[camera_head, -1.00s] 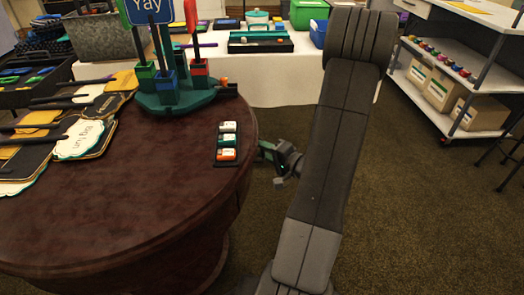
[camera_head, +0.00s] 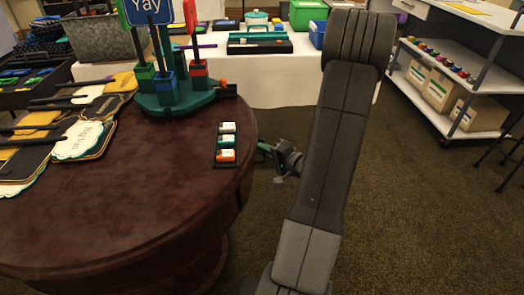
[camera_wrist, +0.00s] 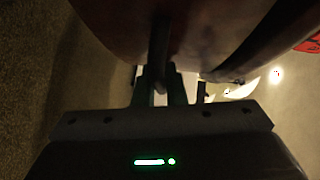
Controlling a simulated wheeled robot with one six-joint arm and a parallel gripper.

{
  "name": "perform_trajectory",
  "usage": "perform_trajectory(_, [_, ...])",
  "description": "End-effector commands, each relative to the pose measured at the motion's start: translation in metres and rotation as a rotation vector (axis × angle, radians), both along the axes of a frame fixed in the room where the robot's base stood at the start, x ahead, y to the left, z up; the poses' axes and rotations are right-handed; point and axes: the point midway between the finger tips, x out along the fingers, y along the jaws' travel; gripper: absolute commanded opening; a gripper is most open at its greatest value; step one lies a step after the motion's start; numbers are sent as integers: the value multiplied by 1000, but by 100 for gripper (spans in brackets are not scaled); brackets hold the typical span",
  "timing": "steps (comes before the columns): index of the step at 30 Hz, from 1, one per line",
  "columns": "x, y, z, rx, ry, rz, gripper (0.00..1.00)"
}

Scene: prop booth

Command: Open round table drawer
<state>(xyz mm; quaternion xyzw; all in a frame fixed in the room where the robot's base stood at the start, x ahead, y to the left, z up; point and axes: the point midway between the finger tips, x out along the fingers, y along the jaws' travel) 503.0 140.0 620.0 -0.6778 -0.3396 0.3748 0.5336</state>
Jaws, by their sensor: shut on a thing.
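The round table (camera_head: 130,205) has a dark reddish-brown top and fills the left of the head view. Its drawer cannot be made out there. My gripper (camera_head: 262,149) is beside the table's right edge, just below the top. In the wrist view, my gripper (camera_wrist: 159,88) is shut on a dark bar-like handle (camera_wrist: 158,42), which runs between its fingers. The handle stands in front of a dark brown curved table front (camera_wrist: 115,18). The picture is too dark to show a drawer gap.
On the tabletop are a tray of small labelled blocks (camera_head: 227,145), a green prop stand (camera_head: 175,103) and several paddle signs (camera_head: 85,138). A white-clothed table (camera_head: 280,80) stands behind. A shelf cart (camera_head: 445,100) is at the right. Carpet between is clear.

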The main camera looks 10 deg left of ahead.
Motion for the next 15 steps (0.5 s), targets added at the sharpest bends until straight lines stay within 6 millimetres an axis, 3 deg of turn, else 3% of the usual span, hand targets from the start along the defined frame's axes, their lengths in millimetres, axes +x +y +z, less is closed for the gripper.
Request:
perform_trajectory(8, [14, -47, -3, -2, -3, -5, 0])
perform_trajectory(15, [32, -111, -3, -2, -2, -4, 0])
